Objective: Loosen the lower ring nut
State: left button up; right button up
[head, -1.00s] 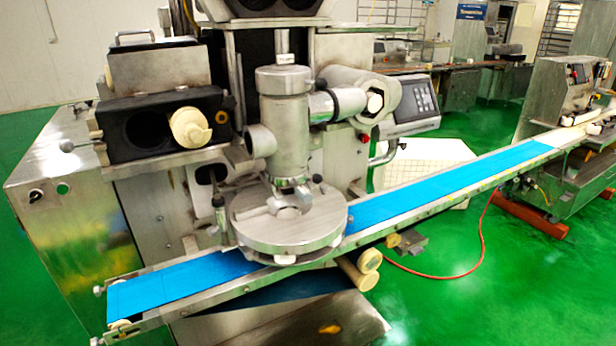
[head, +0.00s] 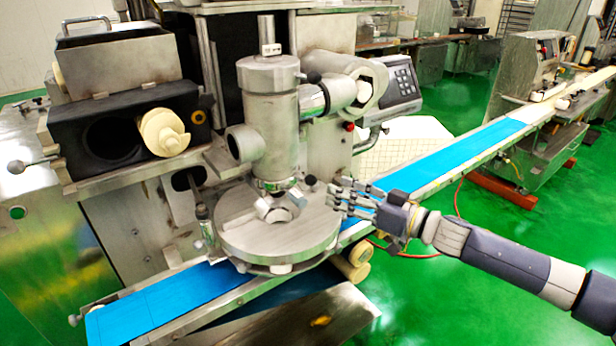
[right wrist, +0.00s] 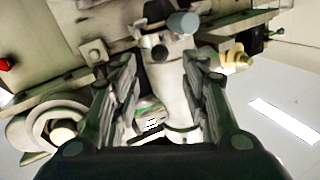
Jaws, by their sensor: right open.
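The upright steel cylinder (head: 270,120) of the encrusting machine stands above a round steel table (head: 278,235). A narrow ring (head: 274,184) at the cylinder's lower end looks like the lower ring nut. Below it are an angled fitting (head: 280,205) and small dark knobs. My right gripper (head: 334,196) points left, to the right of this ring, apart from it. In the right wrist view, the fingers of my right gripper (right wrist: 160,95) are spread with a gap between them. Pale machine parts show beyond the gap; I cannot tell the ring there. My left gripper is not in view.
A horizontal side housing (head: 345,92) and a control panel (head: 390,92) stand right of the cylinder. The blue conveyor belt (head: 450,160) passes under the round table. The hopper block (head: 105,130) is at the left. Open green floor (head: 480,300) lies at the lower right.

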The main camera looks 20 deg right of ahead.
aim_at(315, 182)
jog(key=x, duration=0.3)
jog(key=shift+w+r+p, duration=0.1)
jog(key=shift+r+p, duration=0.15)
jog(key=shift+p, duration=0.15)
jog(key=x, duration=0.2)
jog(key=p+x, duration=0.1)
jog(key=x, duration=0.2)
jog(key=shift+w+f, duration=0.1)
jog(key=shift+f, duration=0.1)
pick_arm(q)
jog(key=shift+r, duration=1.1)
pick_arm(e)
jog(key=shift+w+a, duration=0.35)
jog(key=shift+w, duration=0.05)
grip_shut()
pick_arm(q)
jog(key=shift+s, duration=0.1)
pick_arm(e)
jog(key=shift+d+f, duration=0.1)
